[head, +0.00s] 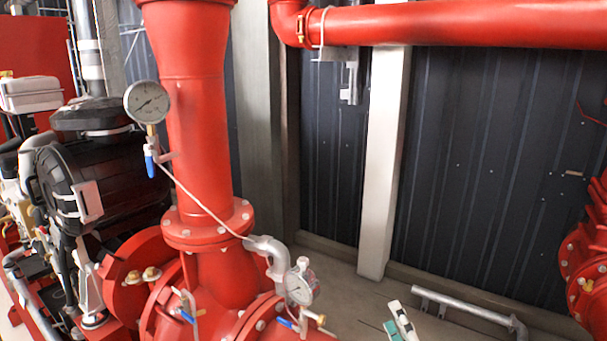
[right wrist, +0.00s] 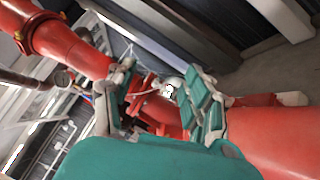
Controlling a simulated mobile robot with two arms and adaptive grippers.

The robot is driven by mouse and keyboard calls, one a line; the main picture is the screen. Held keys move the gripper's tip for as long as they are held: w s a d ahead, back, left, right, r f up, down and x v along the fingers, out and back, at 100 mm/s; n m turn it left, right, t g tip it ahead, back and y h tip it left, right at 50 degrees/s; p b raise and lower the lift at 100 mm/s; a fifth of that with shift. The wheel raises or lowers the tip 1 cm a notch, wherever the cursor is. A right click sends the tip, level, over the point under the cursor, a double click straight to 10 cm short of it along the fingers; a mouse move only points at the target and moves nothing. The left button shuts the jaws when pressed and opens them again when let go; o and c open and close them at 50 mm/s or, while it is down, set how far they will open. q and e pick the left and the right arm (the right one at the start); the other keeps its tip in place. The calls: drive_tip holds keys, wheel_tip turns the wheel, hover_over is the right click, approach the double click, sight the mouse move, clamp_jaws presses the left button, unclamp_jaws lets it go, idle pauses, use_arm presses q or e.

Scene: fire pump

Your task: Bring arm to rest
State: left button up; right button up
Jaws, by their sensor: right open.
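My right gripper (head: 400,324) shows at the bottom edge of the head view, right of the red pump pipe (head: 196,110). Only its white and teal finger tips are in that view. In the right wrist view the gripper (right wrist: 165,98) has its teal fingers spread apart, with nothing between them. My left gripper is in neither view.
A black engine (head: 105,160) stands left. A grey pipe (head: 465,305) lies low at right. Open floor (head: 345,280) lies before the dark wall (head: 480,170).

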drive_tip(key=s+d+f+m+g+h, duration=0.55)
drive_tip(key=f+m, duration=0.35)
drive_tip(key=m, duration=0.2)
drive_tip(key=s+a+f+m+g, duration=0.1)
drive_tip(key=s+f+m+g, duration=0.25)
drive_tip(key=s, duration=0.45)
drive_tip(key=s+a+f+m+g+y, duration=0.1)
drive_tip(key=s+f+m+g, duration=0.25)
drive_tip(key=s, duration=0.35)
drive_tip(key=s+a+f+m+g, duration=0.1)
drive_tip(key=s+f+m+g, duration=0.25)
drive_tip(key=s, duration=0.45)
wheel_tip(320, 180, down, 34)
drive_tip(key=s+g+b, duration=0.1)
drive_tip(key=s+b, duration=0.1)
drive_tip(key=b, duration=0.3)
drive_tip(key=s+d+f+g+b, duration=0.1)
drive_tip(key=s+d+f+b, duration=0.1)
drive_tip(key=s+f, duration=1.4)
drive_tip(key=shift+s+d+f+b, duration=0.15)
drive_tip(key=shift+d+f+b, duration=0.25)
drive_tip(key=shift+f+b, duration=0.5)
